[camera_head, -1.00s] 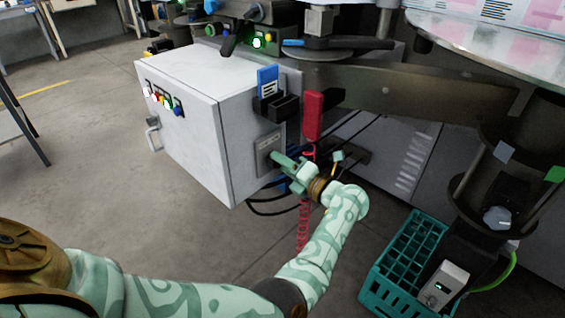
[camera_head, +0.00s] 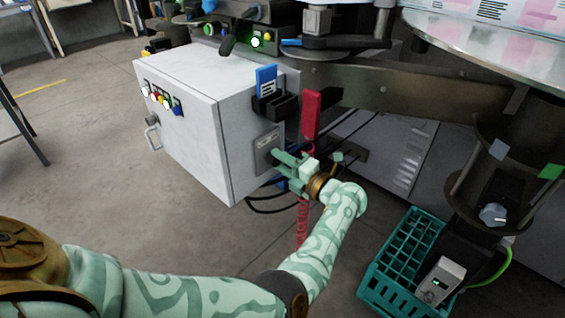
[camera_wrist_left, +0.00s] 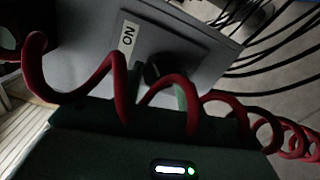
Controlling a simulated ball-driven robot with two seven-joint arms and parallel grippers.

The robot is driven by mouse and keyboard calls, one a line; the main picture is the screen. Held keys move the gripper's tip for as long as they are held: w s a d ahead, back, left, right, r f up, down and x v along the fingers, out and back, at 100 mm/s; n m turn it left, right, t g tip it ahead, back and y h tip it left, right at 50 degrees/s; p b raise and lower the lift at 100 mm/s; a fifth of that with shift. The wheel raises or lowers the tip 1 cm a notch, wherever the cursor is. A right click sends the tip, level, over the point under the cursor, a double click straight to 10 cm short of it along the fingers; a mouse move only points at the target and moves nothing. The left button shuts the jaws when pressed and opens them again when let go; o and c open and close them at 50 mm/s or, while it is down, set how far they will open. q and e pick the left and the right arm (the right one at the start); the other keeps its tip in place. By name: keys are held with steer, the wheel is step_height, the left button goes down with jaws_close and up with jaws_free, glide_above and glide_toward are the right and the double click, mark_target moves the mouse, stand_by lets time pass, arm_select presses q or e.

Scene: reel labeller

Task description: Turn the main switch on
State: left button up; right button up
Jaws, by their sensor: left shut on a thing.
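The main switch is on a grey plate (camera_head: 268,150) on the right side wall of the light grey cabinet (camera_head: 180,107). My left gripper (camera_head: 279,158) is at this plate, its fingers shut on the switch's dark knob (camera_wrist_left: 152,73). In the left wrist view, a white label (camera_wrist_left: 128,38) with the letters ON sits beside the knob. The fingers hide much of the knob, so I cannot tell its exact position. My right gripper is in neither view.
A red coiled cord (camera_wrist_left: 160,95) crosses close in front of the wrist camera and hangs below a red handset-like part (camera_head: 312,114). Black cables run below the cabinet. A teal crate (camera_head: 372,285) stands on the floor at the right.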

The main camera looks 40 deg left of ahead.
arm_select(q)
steer(key=o, duration=1)
steer(key=shift+d, duration=0.15)
steer(key=d, duration=1)
steer(key=s+d, duration=0.1)
steer(key=d, duration=0.5)
steer(key=shift+s+p, duration=0.1)
steer(key=shift+p, duration=0.25)
steer(key=shift+f, duration=0.1)
